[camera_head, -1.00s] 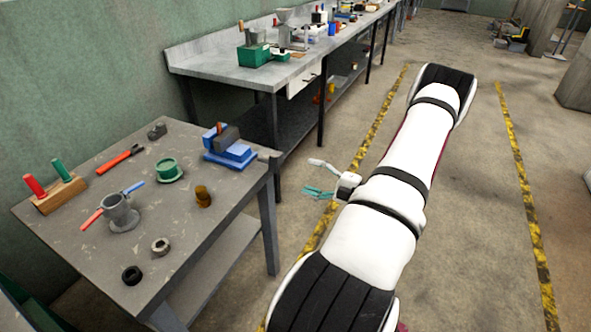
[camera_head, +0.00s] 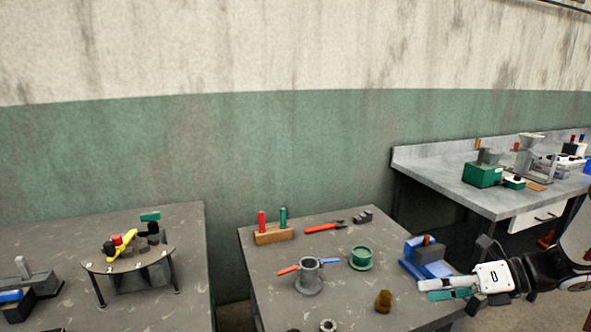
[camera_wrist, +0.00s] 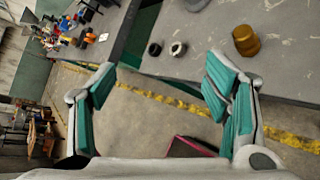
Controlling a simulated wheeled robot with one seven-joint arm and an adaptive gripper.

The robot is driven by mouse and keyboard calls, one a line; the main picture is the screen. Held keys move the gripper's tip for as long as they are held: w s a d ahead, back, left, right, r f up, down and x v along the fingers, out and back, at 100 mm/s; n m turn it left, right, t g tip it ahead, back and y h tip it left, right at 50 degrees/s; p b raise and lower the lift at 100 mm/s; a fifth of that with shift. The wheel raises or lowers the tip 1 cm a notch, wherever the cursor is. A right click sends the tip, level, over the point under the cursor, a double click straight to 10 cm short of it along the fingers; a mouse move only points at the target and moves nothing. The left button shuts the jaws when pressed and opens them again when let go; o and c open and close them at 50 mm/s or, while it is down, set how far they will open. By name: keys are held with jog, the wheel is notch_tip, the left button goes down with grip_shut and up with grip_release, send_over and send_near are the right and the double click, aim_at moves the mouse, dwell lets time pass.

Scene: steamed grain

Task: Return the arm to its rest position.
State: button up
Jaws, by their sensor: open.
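My gripper (camera_head: 447,288) is at the lower right of the head view, on my white and black arm, near the right front corner of a grey table (camera_head: 262,270). In the wrist view my gripper (camera_wrist: 165,100) has its two teal-padded fingers wide apart. Nothing is between them; bare floor and a yellow line show through the gap. The table edge and a brown-gold piece (camera_wrist: 246,40) lie beyond the fingertips, apart from them.
A blue vise (camera_head: 425,258) stands on the table close to my gripper. The table also holds a grey pot (camera_head: 308,278), a green spool (camera_head: 361,258) and pliers (camera_head: 324,227). Another table (camera_head: 190,235) stands left, and a long bench (camera_head: 455,187) at right.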

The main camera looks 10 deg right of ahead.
jog(key=s+a+r+n+g+h, duration=0.2)
jog(key=s+a+r+n+g, duration=0.15)
jog(key=a+n, duration=0.45)
jog(key=s+a+r+n+g+h, duration=0.25)
jog(key=a+r+n, duration=0.25)
jog(key=a+n, duration=0.35)
jog(key=s+a+r+n+t+h+p, duration=0.1)
jog(key=s+a+r+n+h, duration=0.1)
jog(key=s+n, duration=0.3)
jog(key=s+a+r+n+t+h, duration=0.1)
jog(key=s+r+n+h, duration=0.3)
jog(key=n, duration=0.9)
jog(key=shift+s+a+r+t+p, duration=0.35)
jog(key=shift+s+a+r+t, duration=0.05)
jog(key=shift+s, duration=0.25)
